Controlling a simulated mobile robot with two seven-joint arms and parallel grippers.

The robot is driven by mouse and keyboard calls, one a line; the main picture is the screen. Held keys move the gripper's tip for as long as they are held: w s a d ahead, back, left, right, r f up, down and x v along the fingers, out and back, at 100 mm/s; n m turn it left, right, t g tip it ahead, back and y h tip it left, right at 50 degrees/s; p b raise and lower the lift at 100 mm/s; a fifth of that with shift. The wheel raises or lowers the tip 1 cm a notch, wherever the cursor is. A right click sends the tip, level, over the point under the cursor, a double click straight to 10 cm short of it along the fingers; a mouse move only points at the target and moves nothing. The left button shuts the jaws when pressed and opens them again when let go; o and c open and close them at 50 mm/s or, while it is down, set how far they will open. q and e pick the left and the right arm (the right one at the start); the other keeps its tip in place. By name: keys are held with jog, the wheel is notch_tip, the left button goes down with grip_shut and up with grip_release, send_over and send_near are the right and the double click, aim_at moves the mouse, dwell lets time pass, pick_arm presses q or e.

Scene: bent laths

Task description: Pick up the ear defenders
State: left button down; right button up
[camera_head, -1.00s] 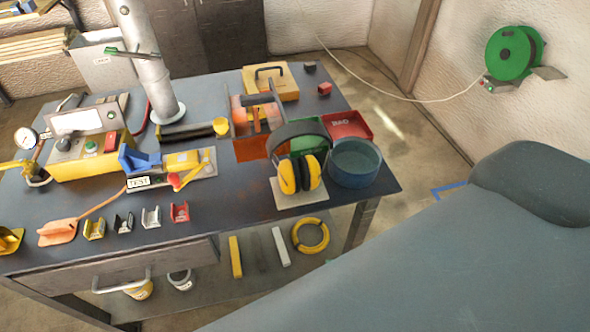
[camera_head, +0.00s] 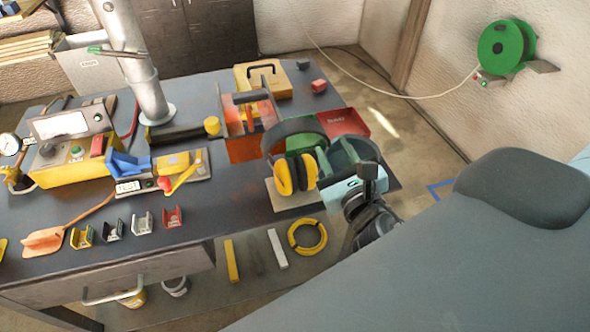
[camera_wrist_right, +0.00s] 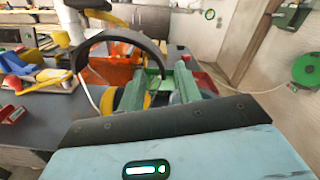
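The ear defenders (camera_head: 284,176), with yellow cups and a black headband, stand upright on a small pale board near the table's front right edge. Their headband arches at the upper left of the right wrist view (camera_wrist_right: 121,38), with the cups partly hidden below. My right gripper (camera_head: 347,152), with a light blue body, is just right of the ear defenders, apart from them. Its two green fingers (camera_wrist_right: 160,80) look spread with nothing held between them. My left gripper is in neither view.
A green bin, a red bin (camera_head: 345,122) and an orange bin (camera_head: 243,149) stand close behind the ear defenders. A yellow case (camera_head: 290,82) is farther back. Small coloured clips (camera_head: 142,222) lie left.

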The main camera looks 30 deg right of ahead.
aim_at(321, 128)
jog(key=shift+x, duration=3.95)
jog(key=shift+c, duration=0.4)
grip_shut()
